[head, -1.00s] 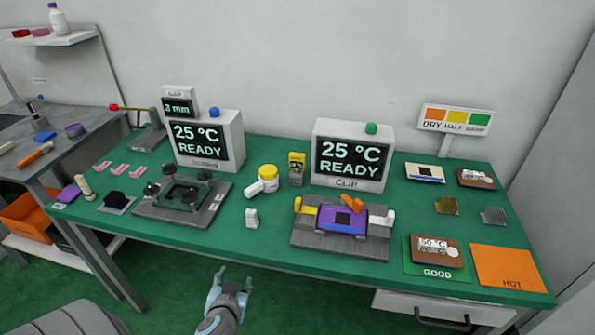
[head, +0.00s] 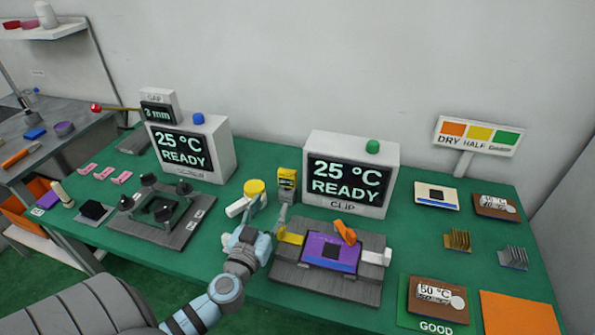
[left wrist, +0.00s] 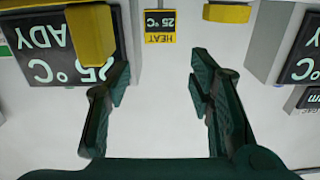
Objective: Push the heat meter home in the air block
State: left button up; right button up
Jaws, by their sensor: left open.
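The heat meter (head: 287,185) is a small yellow and dark device, upright at the back of the green table between the two display boxes. It shows upside down in the left wrist view (left wrist: 160,25), reading HEAT 25 °C. Its lower end is partly hidden in the head view, and I cannot make out the air block or how deep the meter sits. My left gripper (head: 268,212) is open and empty, in front of the meter and apart from it. In the left wrist view the meter lies beyond the gap between the fingers (left wrist: 160,75). My right gripper is not in view.
A lever fixture with a purple plate (head: 318,250) and yellow post (head: 291,237) is close right. Display boxes (head: 346,172) (head: 190,147) flank the meter. A dark clamp fixture (head: 140,230) is farther left.

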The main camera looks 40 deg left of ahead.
pick_arm(q)
jog(key=p, duration=0.1)
send_near(286, 174)
jog(key=x, duration=0.9)
jog(key=shift+w+a, duration=0.1)
jog(key=shift+w, duration=0.2)
jog(key=c, duration=0.8)
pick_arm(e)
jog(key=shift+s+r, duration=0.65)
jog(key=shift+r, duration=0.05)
